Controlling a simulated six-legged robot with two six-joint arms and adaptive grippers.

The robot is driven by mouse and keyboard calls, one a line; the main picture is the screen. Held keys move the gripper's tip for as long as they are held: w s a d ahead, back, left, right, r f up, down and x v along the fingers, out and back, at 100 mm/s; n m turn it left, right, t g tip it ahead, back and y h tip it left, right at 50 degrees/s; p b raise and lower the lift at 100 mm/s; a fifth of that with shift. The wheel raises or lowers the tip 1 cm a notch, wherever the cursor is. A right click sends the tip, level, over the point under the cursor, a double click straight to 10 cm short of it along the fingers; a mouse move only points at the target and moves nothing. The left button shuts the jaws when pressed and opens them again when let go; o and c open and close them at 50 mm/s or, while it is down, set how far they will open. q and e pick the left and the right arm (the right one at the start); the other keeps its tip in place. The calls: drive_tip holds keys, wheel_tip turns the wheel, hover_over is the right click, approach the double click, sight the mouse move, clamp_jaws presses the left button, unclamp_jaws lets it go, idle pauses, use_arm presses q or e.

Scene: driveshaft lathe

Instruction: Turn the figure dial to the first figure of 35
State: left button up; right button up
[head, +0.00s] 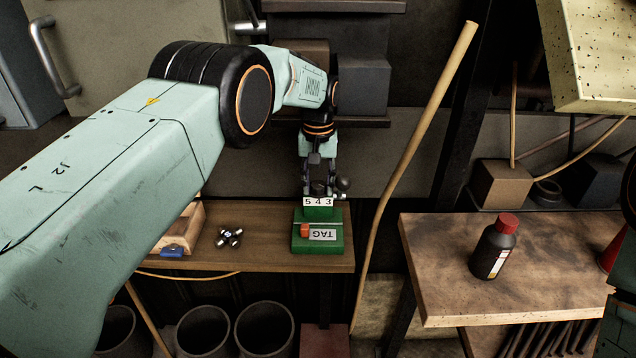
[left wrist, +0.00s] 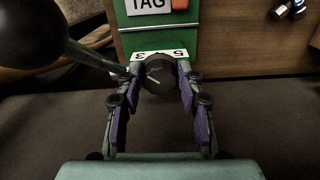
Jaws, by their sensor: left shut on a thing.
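The green tag machine (head: 322,240) stands on the wooden bench, with a white figure strip (head: 318,202) on top reading 5 4 3. The strip also shows upside down in the left wrist view (left wrist: 136,57), where its middle figure is hidden. My left gripper (head: 319,190) comes down behind the strip. In the left wrist view it (left wrist: 159,78) is shut on a dark round dial (left wrist: 159,72) with a pale mark on its face. A lever with a black ball knob (left wrist: 28,30) stands beside the dial. My right gripper is not in view.
The machine's front bears an orange-red block (head: 305,230) and a TAG plate (head: 323,235). Metal joint parts (head: 229,237) and a wooden box (head: 183,232) lie to the left. A dark bottle with a red cap (head: 494,248) stands on the right table (head: 440,285). A pale pole leans between.

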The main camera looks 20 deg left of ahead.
sight(318, 185)
use_arm(q)
drive_tip(key=shift+w+r, duration=0.25)
drive_tip(key=shift+r, duration=0.1)
drive_tip(key=o, duration=1.2)
drive_tip(key=shift+s+f, duration=0.15)
drive_tip(key=shift+f, duration=0.05)
drive_tip(key=shift+c, duration=0.2)
wheel_tip(318, 185, up, 12)
drive_tip(key=shift+s, duration=0.1)
